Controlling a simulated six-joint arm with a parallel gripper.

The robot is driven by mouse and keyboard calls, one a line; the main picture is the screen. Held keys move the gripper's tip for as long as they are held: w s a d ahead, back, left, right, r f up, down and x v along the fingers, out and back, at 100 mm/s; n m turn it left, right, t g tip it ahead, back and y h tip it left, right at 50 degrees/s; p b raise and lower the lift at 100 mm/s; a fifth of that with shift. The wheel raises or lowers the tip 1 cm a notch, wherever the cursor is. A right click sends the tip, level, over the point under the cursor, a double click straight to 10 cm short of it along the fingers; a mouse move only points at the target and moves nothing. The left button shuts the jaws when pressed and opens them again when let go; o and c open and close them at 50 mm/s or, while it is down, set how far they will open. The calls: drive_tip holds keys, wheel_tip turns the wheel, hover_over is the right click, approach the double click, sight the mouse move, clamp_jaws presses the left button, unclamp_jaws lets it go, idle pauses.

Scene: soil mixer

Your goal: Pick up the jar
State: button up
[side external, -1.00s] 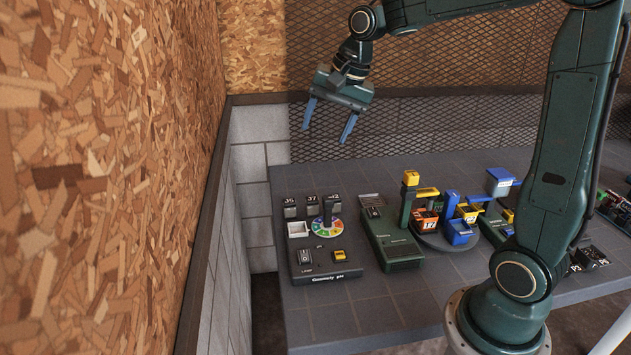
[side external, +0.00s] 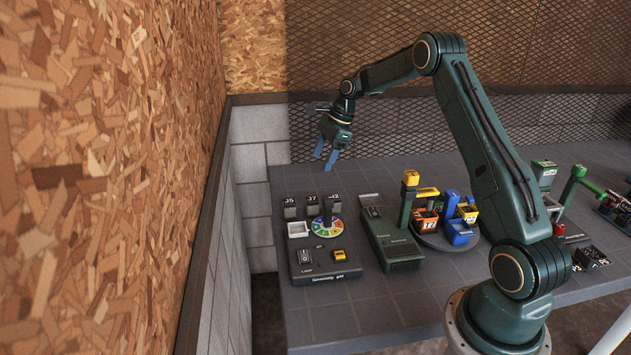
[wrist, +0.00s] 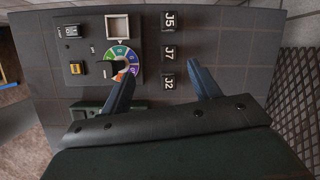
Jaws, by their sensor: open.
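Several small dark jars with white labels stand in a row at the back of the soil-test board. They read like J5 (wrist: 169,21), J7 (wrist: 168,53) and J2 (wrist: 168,82) in the wrist view. In the side view the row shows as a left jar (side external: 290,208), a middle jar (side external: 312,206) and a right one partly behind a dark post. My gripper (side external: 324,162) is open and empty, above and behind the row. In the wrist view the blue fingers (wrist: 162,70) point towards the row, with J7 and J2 appearing between them. Which jar is meant cannot be told.
The board (side external: 325,268) also carries a colour wheel (side external: 327,227), a white square tray (side external: 298,229) and a yellow switch (side external: 339,255). A green machine (side external: 390,245) and a turntable with coloured bins (side external: 445,240) stand to the right. The grey table is clear at the front.

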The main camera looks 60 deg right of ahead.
sight(314, 198)
drive_tip(key=d+f, duration=0.1)
drive_tip(key=d+f+m, duration=0.1)
drive_tip(key=f, duration=0.1)
drive_tip(key=d+f+m, duration=0.1)
drive_tip(key=f, duration=0.1)
drive_tip(key=shift+w+d+y, duration=0.1)
drive_tip(key=shift+d+y, duration=0.05)
drive_tip(key=shift+y, duration=0.15)
drive_tip(key=shift+f, duration=0.1)
drive_tip(key=shift+x, duration=4.2)
drive_tip(key=shift+x, duration=2.6)
drive_tip(key=shift+d, duration=0.1)
drive_tip(key=c, duration=1.1)
